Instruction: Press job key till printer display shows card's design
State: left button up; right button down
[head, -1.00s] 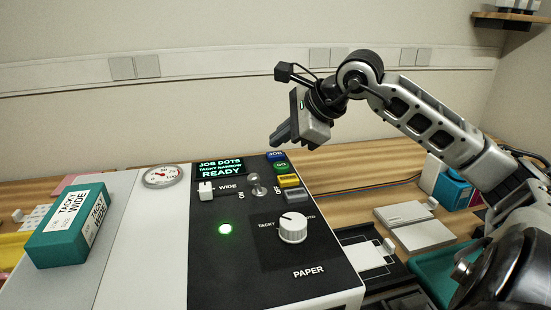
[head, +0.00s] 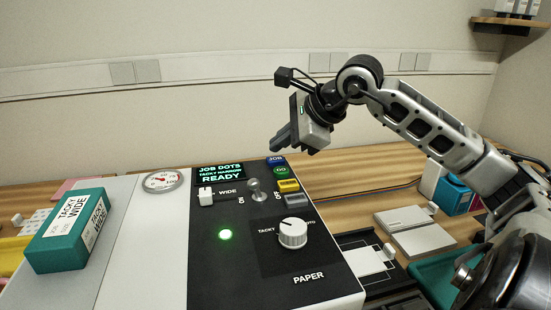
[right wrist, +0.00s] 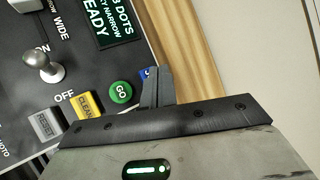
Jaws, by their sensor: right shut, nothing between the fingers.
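The printer's display (head: 220,173) reads "JOB DOTS", "TACKY NARROW", "READY" in green; it also shows in part in the right wrist view (right wrist: 108,22). The blue job key (head: 276,160) is at the panel's far right corner. In the right wrist view the job key (right wrist: 149,72) is mostly hidden behind my fingers. My right gripper (head: 275,147) is shut and empty, its tips close over the job key; I cannot tell whether they touch it. My left gripper is not in view. No card design can be made out.
A green GO key (head: 281,172), yellow CLEAN key (head: 288,186) and grey RESET key (head: 296,200) line the panel near the job key. A metal toggle (head: 255,187) and PAPER knob (head: 293,233) stand up from it. A teal box (head: 60,240) lies at left.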

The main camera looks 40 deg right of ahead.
aim_at(281, 160)
jog(key=shift+f, duration=0.1)
dwell(0.8)
jog(key=shift+f+b, duration=0.3)
jog(key=shift+b, duration=0.4)
jog(key=shift+f+b, duration=0.5)
jog(key=shift+b, duration=0.15)
dwell(0.4)
dwell(0.4)
jog(key=shift+r+p, duration=0.55)
jog(key=shift+r, duration=0.35)
jog(key=shift+r+p, duration=1.9)
jog(key=shift+r, duration=0.7)
jog(key=shift+f, duration=0.1)
